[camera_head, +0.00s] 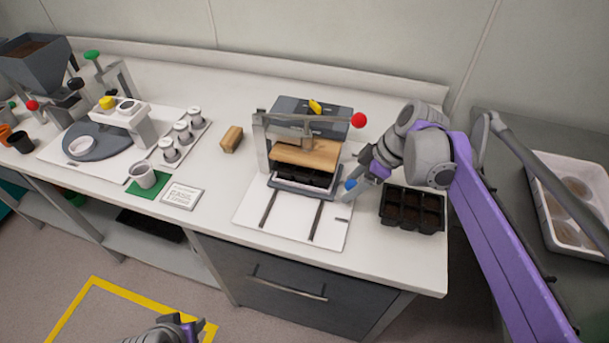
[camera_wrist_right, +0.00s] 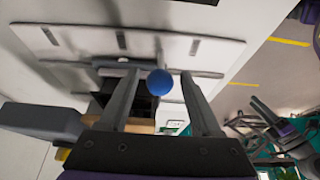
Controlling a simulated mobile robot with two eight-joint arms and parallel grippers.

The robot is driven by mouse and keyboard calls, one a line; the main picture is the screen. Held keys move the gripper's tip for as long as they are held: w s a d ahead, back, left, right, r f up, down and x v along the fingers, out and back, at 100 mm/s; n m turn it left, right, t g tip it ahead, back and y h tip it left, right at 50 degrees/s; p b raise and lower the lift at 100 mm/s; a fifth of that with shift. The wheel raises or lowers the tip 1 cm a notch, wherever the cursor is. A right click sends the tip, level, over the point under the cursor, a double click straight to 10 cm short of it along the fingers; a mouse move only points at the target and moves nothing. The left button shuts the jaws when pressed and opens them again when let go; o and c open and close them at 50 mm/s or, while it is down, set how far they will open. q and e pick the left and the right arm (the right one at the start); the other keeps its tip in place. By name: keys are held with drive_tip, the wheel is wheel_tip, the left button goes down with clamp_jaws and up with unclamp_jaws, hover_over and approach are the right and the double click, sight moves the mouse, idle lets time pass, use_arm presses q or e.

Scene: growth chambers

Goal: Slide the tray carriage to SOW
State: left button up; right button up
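The tray carriage (camera_head: 303,188) is a dark grey slab under the press, at the far end of two dark rails on a white base plate (camera_head: 275,217). A black cell tray (camera_head: 296,177) sits on it, partly hidden under the wooden press block (camera_head: 306,152). A blue ball knob (camera_head: 350,184) is at the carriage's right side. My right gripper (camera_wrist_right: 160,88) is open, its two fingers on either side of the blue knob (camera_wrist_right: 159,82) with gaps visible. My left gripper (camera_head: 178,326) is at the bottom edge of the head view, mostly cut off. I cannot read a SOW mark.
A second black cell tray (camera_head: 411,208) lies just right of the base plate, close under my right arm. A red ball (camera_head: 358,120) sits at the press's upper right. A wooden block (camera_head: 231,139) lies to the left. The front part of the rails is clear.

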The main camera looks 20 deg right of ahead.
drive_tip(key=c, duration=0.9)
drive_tip(key=shift+o, duration=0.2)
drive_tip(key=shift+w+d+p, duration=0.15)
drive_tip(key=shift+w+d, duration=0.35)
drive_tip(key=shift+w, duration=0.35)
drive_tip(key=shift+w+d+p, duration=0.2)
drive_tip(key=shift+w+d, duration=0.35)
drive_tip(key=shift+w, duration=0.25)
drive_tip(key=shift+w+d+p, duration=0.15)
drive_tip(key=shift+w+d, duration=0.35)
drive_tip(key=shift+w, duration=0.35)
drive_tip(key=shift+w+d+p, duration=0.2)
drive_tip(key=shift+w+d, duration=0.25)
drive_tip(key=shift+w, duration=0.25)
drive_tip(key=shift+w+d+p, duration=0.25)
drive_tip(key=shift+w+d, duration=0.15)
drive_tip(key=shift+w, duration=0.35)
drive_tip(key=shift+w+d+p, duration=0.2)
drive_tip(key=shift+w+d, duration=0.25)
drive_tip(key=shift+w, duration=0.25)
drive_tip(key=o, duration=0.9)
drive_tip(key=shift+s, duration=0.1)
wheel_tip(320, 180, up, 8)
drive_tip(key=p, duration=0.5)
drive_tip(key=shift+p, duration=0.35)
